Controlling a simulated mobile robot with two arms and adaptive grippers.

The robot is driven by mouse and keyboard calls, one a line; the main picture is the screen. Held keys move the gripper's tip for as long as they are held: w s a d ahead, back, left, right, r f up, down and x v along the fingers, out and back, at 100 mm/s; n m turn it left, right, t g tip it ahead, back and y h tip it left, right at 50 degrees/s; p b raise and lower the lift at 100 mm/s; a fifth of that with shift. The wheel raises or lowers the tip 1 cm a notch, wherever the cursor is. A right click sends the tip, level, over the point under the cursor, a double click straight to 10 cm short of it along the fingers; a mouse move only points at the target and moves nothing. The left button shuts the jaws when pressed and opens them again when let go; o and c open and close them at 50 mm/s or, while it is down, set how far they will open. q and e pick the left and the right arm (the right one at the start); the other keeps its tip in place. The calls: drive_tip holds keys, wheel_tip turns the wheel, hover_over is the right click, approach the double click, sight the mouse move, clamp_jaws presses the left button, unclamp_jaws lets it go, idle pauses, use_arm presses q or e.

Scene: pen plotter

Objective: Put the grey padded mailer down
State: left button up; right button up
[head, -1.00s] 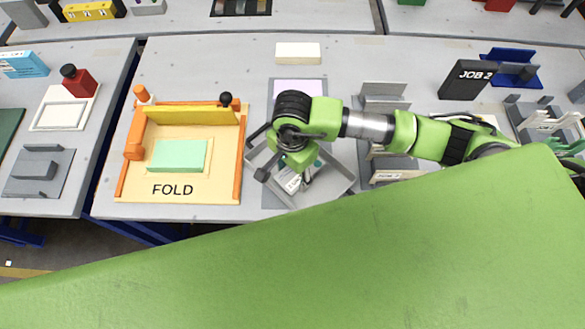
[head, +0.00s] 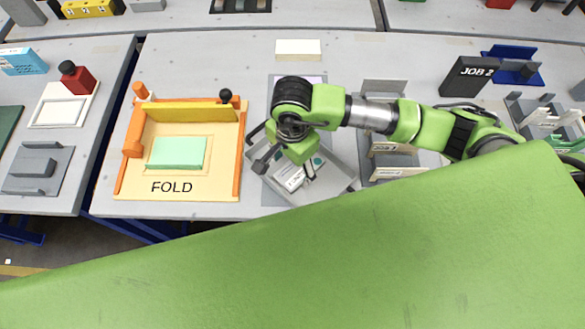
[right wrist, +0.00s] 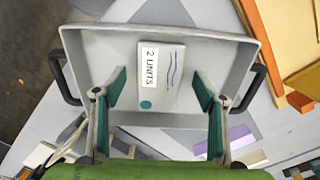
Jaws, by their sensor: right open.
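The grey padded mailer (right wrist: 175,72) is a flat, pale grey packet with a white "2 UNITS" label and a teal dot. It lies flat inside a grey tray (right wrist: 220,48) with dark handles. In the head view the mailer (head: 290,178) is partly hidden under my right gripper, inside the tray (head: 342,180). My right gripper (right wrist: 160,90) is open, with one teal-padded finger on each side of the mailer in the wrist view and a gap to each. In the head view my right gripper (head: 303,172) is over the tray. My left gripper is not in view.
A fold station (head: 225,185) with a mint-green block stands left of the tray. A grey rack (head: 395,172) stands close on the right, and a pale block (head: 298,50) lies behind. A dark "JOB 2" box (head: 466,80) is farther right.

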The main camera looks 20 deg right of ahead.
sight(293, 174)
wheel_tip(293, 174, up, 10)
drive_tip(key=b, duration=0.2)
drive_tip(key=shift+f, duration=0.15)
idle(0.4)
